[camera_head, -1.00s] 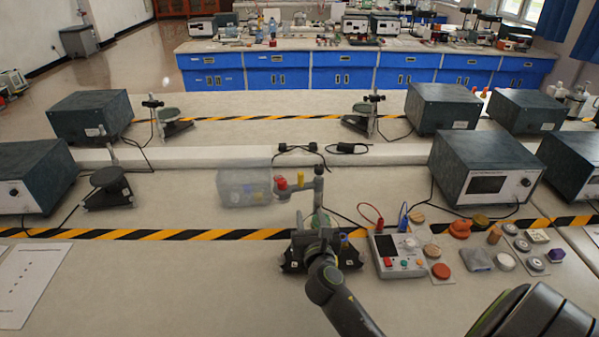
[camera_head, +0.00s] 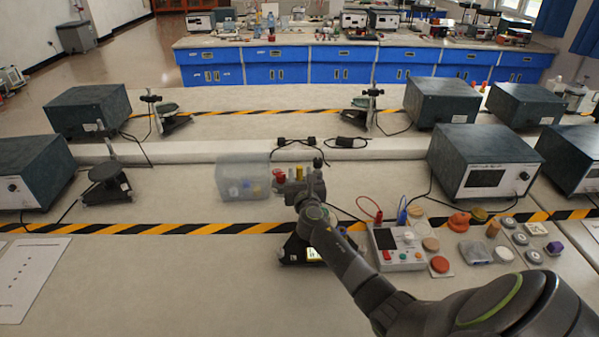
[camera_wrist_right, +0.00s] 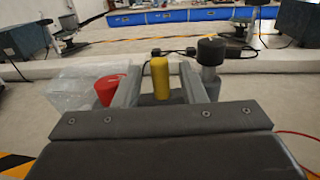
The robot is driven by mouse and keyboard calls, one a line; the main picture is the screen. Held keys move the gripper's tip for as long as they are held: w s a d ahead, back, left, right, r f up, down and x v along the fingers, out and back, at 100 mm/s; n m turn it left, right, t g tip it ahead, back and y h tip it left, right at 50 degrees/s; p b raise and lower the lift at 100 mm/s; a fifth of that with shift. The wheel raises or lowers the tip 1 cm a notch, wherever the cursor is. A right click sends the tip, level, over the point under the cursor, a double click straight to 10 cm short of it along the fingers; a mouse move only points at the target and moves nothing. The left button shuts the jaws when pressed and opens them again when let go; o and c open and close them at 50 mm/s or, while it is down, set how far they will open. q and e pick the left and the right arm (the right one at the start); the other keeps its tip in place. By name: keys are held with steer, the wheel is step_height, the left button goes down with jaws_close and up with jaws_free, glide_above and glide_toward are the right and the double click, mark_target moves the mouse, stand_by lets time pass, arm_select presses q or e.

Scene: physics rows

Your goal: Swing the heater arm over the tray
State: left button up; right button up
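The heater arm (camera_head: 289,186) reaches left from a dark-topped upright post (camera_head: 317,172) and carries a red knob (camera_head: 279,176) and an upright yellow handle (camera_head: 299,172). My right gripper (camera_head: 299,187) is at the arm. In the right wrist view its two fingers stand apart, with the yellow handle (camera_wrist_right: 160,78) between them and gaps on both sides. The red knob (camera_wrist_right: 110,90) is left of the fingers; the post's black top (camera_wrist_right: 211,50) is right. A black base with a lit display (camera_head: 313,254) shows below; my arm mostly hides it. I cannot clearly pick out the tray. My left gripper is out of view.
A clear plastic box (camera_head: 243,182) with small coloured items stands just left of the heater arm. A control box (camera_head: 396,246) with cables, and several small discs and blocks, lie to the right. The bench at front left is clear except for a paper sheet (camera_head: 30,275).

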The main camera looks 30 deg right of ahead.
steer(key=shift+x, duration=1.25)
jaws_close()
